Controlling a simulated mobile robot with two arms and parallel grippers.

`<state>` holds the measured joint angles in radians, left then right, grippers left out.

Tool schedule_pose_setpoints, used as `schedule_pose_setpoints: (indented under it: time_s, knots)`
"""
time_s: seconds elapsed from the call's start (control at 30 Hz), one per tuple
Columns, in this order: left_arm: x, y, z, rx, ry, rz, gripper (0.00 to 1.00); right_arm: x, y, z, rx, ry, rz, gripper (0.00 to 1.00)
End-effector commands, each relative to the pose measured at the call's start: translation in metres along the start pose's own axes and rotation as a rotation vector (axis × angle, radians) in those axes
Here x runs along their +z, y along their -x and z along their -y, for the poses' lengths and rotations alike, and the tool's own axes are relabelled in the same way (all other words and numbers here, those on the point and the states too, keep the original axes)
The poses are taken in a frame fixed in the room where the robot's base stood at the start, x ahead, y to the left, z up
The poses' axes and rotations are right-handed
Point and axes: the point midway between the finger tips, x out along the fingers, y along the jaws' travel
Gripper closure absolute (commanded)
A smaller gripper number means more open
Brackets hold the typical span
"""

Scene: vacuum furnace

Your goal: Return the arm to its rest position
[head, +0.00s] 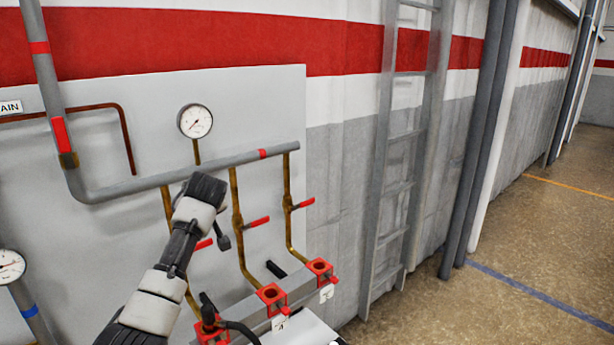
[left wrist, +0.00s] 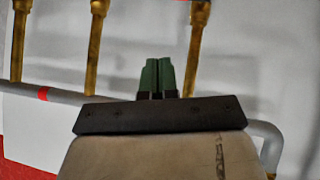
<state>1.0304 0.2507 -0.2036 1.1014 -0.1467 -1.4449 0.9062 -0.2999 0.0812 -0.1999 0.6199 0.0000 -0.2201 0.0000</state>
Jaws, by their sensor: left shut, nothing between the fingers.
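My left arm (head: 172,265) comes in from the lower left of the head view and reaches up in front of the grey pipe (head: 140,185). My left gripper (left wrist: 158,76) shows in the left wrist view with its two green fingers together and nothing between them. Wall and brass pipes lie behind it there. In the head view the arm's own links largely hide this gripper. My right gripper is in neither view.
Brass branch pipes with red handles (head: 257,222) run down to red fittings (head: 271,294) on a grey block. A round gauge (head: 195,121) stands above the pipe. A ladder (head: 398,150) is fixed at the wall. Open floor (head: 540,240) lies at the right.

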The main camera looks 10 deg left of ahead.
Motion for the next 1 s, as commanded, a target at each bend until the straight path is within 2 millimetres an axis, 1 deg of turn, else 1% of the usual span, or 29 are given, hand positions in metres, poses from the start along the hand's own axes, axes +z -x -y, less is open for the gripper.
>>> schedule_pose_setpoints:
  time_s: [0.03, 0.07, 0.17, 0.2, 0.27, 0.3, 0.33, 0.37, 0.4, 0.47, 0.5, 0.57, 0.6, 0.67, 0.7, 0.8, 0.9, 1.0]
  knots:
    - [0.015, -0.005, 0.003, -0.001, -0.024, 0.013, 1.0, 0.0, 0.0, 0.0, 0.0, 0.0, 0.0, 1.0]
    - [0.025, -0.008, 0.005, 0.001, -0.043, 0.021, 1.0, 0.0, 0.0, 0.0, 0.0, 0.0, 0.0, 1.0]
    - [0.073, -0.018, 0.018, 0.014, -0.137, 0.06, 1.0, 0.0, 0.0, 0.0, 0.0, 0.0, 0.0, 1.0]
    - [0.097, -0.022, 0.027, 0.021, -0.185, 0.08, 1.0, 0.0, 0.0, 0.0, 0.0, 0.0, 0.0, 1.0]
    - [0.134, -0.024, 0.041, 0.035, -0.26, 0.112, 1.0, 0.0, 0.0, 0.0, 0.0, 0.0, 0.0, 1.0]
    - [0.158, -0.024, 0.051, 0.047, -0.308, 0.134, 1.0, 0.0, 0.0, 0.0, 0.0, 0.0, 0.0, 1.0]
    - [0.176, -0.023, 0.06, 0.055, -0.345, 0.152, 1.0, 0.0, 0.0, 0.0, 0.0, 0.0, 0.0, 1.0]
    - [0.194, -0.022, 0.068, 0.065, -0.38, 0.168, 1.0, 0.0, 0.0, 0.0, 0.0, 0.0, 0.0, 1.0]
    - [0.216, -0.019, 0.081, 0.077, -0.426, 0.191, 1.0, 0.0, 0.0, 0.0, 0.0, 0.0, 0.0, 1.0]
    - [0.249, -0.011, 0.1, 0.097, -0.493, 0.225, 1.0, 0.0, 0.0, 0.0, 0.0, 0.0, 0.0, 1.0]
    - [0.269, -0.005, 0.114, 0.111, -0.535, 0.248, 1.0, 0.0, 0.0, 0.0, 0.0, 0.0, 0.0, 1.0]
    - [0.299, 0.006, 0.135, 0.133, -0.596, 0.283, 1.0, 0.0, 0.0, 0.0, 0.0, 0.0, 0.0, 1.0]
    - [0.317, 0.016, 0.149, 0.148, -0.635, 0.306, 1.0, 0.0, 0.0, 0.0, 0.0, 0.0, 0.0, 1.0]
    - [0.341, 0.032, 0.171, 0.173, -0.692, 0.338, 1.0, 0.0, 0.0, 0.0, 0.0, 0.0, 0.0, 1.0]
    - [0.356, 0.043, 0.185, 0.189, -0.727, 0.359, 1.0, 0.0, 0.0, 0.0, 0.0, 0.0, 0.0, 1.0]
    - [0.383, 0.07, 0.215, 0.225, -0.799, 0.403, 1.0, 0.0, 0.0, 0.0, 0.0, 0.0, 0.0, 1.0]
    - [0.398, 0.093, 0.236, 0.252, -0.849, 0.432, 1.0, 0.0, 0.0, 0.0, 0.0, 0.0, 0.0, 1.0]
    - [0.409, 0.111, 0.253, 0.274, -0.887, 0.455, 1.0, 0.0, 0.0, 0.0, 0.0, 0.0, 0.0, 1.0]
